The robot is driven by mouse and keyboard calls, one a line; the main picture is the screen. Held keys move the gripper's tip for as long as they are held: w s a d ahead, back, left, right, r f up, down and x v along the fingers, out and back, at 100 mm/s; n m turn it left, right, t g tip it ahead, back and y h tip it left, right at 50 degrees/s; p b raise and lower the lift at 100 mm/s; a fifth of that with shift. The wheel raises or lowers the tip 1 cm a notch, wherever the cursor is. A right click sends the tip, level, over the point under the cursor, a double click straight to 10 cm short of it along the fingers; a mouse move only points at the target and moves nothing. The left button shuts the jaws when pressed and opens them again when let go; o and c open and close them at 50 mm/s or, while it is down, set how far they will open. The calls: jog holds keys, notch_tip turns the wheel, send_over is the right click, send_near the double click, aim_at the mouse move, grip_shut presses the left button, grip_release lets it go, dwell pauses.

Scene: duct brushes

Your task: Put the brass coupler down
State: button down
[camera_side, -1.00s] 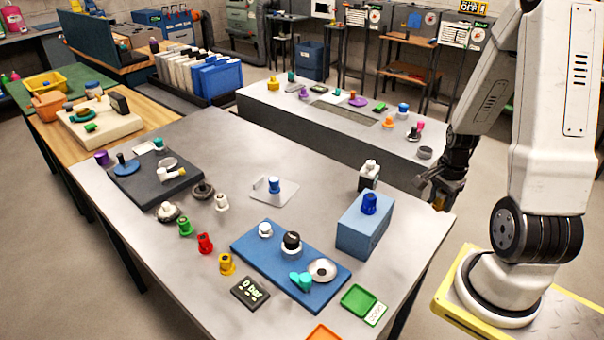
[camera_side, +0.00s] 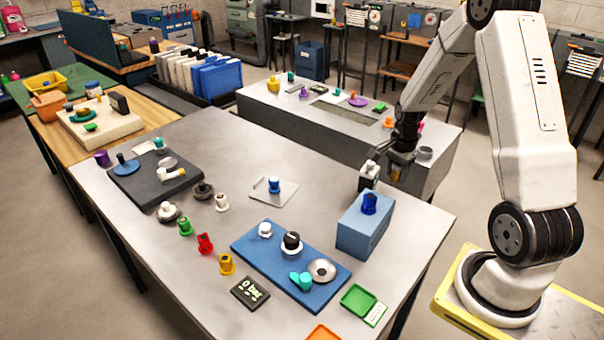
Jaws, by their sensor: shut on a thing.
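My gripper (camera_side: 394,168) is above the far right part of the grey table (camera_side: 315,165), just right of a white-topped dark fitting (camera_side: 369,174). It is shut on the brass coupler (camera_side: 395,175), a small brownish-gold piece between the fingers, mostly hidden by them. The coupler appears to be off the table, behind and above the blue block (camera_side: 364,232). I cannot tell whether the gripper touches the white-topped fitting.
A blue fitting (camera_side: 369,203) stands on the blue block. A blue plate (camera_side: 268,275) with fittings lies in front, and a green tray (camera_side: 358,299) lies near the front edge. Coloured fittings line the left side.

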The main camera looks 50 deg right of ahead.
jog(key=w+a, duration=0.2)
jog(key=w, duration=0.8)
jog(key=shift+w+n, duration=0.2)
jog(key=shift+n, duration=0.2)
jog(key=shift+d, duration=0.1)
send_over(334, 177)
jog(key=shift+s+a+f, duration=0.15)
jog(key=shift+f, duration=2.1)
jog(key=shift+s+a+f, duration=0.1)
jog(key=shift+a+f, duration=0.05)
jog(key=shift+f, duration=2.1)
jog(key=shift+f, duration=0.15)
jog(key=shift+w+d+f, duration=0.15)
jog(key=shift+w+f, duration=0.1)
jog(key=shift+f, duration=1.5)
jog(key=shift+f, duration=0.15)
